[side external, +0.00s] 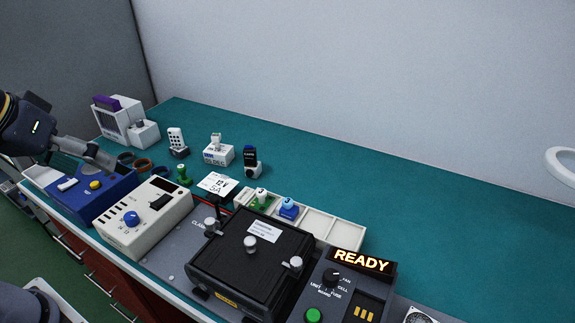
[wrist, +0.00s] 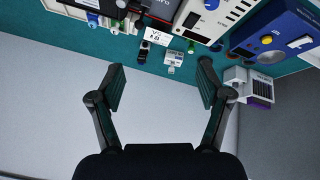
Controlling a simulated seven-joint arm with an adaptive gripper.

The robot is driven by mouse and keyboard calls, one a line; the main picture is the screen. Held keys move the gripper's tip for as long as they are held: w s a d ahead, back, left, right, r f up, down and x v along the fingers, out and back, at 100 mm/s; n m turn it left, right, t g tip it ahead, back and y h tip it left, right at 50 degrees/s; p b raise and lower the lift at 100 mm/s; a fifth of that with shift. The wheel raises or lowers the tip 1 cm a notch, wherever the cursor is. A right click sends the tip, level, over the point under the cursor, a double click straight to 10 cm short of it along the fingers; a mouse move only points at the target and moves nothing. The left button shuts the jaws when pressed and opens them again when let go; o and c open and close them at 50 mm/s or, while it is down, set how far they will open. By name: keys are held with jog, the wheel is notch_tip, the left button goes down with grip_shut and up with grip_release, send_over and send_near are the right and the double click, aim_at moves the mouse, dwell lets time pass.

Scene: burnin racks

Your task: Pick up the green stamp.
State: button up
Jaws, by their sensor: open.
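A small green stamp-like piece (side external: 183,175) with a rounded knob stands upright on the teal bench, behind the cream box. It also shows small in the wrist view (wrist: 191,46). A second green piece with a white top (side external: 261,200) sits in the cream compartment tray (side external: 335,230), beside a blue one (side external: 288,209). I cannot tell for certain which is the green stamp.
A blue box (side external: 110,200), a cream box with a blue knob (side external: 131,219) and a black fixture (side external: 230,280) line the front. White devices (side external: 120,118) stand behind. A white card (side external: 216,184) lies near the free-standing green piece. The bench's right and back are clear.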

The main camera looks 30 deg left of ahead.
jog(key=w+r+n, duration=0.3)
jog(key=w+n, duration=0.2)
jog(key=n, duration=0.3)
jog(key=n+g, duration=0.2)
jog(key=n, duration=2.1)
send_over(181, 176)
jog(key=s, duration=0.2)
notch_tip(181, 176, down, 26)
jog(key=shift+d+f, duration=0.1)
jog(key=shift+f, duration=0.05)
jog(key=x, duration=0.5)
jog(key=shift+w+f, duration=0.15)
jog(key=shift+f, duration=0.15)
jog(key=shift+c, duration=0.3)
